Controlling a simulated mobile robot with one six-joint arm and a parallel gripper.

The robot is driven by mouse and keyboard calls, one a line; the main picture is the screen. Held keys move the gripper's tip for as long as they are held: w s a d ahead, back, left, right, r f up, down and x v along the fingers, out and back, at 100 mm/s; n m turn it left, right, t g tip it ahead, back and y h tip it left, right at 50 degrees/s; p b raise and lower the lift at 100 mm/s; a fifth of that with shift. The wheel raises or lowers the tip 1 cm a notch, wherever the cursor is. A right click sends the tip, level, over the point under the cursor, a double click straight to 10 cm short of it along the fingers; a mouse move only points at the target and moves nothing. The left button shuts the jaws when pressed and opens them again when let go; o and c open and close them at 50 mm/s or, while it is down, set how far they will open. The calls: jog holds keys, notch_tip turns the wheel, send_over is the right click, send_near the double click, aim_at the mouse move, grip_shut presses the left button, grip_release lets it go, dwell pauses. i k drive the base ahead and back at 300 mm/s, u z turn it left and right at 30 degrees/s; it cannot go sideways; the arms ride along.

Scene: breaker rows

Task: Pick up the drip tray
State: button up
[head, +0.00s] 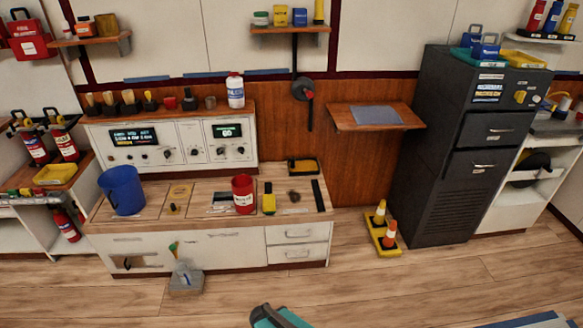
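No thing in the head view is plainly marked as the drip tray, and I cannot tell for certain which one it is. A flat grey-blue sheet or shallow tray (376,115) lies on the wooden wall shelf at centre right. A small black and yellow tray-like thing (303,166) is at the back right of the workbench. A yellow tray (55,173) sits on the left side bench. Another yellow tray-like thing (523,58) lies on top of the dark cabinet. My gripper's fingers do not show; only a teal and dark part, perhaps of my arm, shows at the bottom edge.
The workbench (225,238) holds a blue bucket (122,190), a red can (243,194) and small tools. The dark cabinet (450,150) stands at right. A yellow base with small cones (383,233) and a grey block (186,281) are on the floor. The front floor is mostly clear.

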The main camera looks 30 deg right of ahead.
aim_at(302, 166)
jog(key=u, duration=0.2)
jog(key=i, duration=0.9)
jog(key=z, duration=0.3)
